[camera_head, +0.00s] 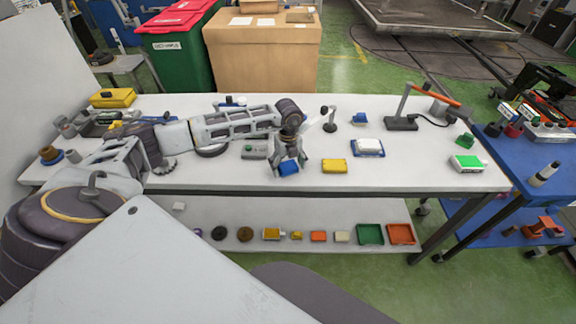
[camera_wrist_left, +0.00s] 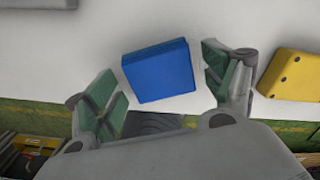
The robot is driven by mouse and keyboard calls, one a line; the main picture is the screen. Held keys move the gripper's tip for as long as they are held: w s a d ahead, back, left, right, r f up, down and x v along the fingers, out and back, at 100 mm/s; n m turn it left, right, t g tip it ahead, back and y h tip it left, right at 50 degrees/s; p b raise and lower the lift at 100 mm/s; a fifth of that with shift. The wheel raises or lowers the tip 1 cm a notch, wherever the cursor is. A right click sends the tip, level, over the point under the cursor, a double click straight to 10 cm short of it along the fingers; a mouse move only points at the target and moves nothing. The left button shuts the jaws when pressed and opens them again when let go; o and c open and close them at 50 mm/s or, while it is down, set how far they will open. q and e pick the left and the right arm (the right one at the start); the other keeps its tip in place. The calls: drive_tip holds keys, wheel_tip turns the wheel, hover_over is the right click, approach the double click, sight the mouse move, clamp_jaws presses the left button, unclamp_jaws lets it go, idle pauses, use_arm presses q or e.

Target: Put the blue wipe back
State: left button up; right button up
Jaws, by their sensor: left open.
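The blue wipe (camera_head: 288,169) lies on the white table near its front edge, as a flat blue block. It also shows in the left wrist view (camera_wrist_left: 159,72), turned slightly. My left gripper (camera_head: 289,172) is above it, pointing down. In the left wrist view the green-padded fingers of the left gripper (camera_wrist_left: 165,85) are spread wide, one on each side of the wipe, with gaps between pads and wipe. My right gripper is not in view.
A yellow block (camera_head: 334,166) lies just right of the wipe; the left wrist view shows it too (camera_wrist_left: 293,78). A lamp-like stand (camera_head: 401,122) is at the back right. The table's front edge is close.

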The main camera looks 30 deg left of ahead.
sight(288, 166)
use_arm(q)
drive_tip(key=shift+r, duration=0.15)
drive_tip(key=shift+r, duration=0.2)
wheel_tip(288, 166, up, 12)
drive_tip(key=b, duration=0.1)
drive_tip(key=shift+f+b, duration=0.15)
drive_tip(key=shift+b, duration=0.2)
idle(1.8)
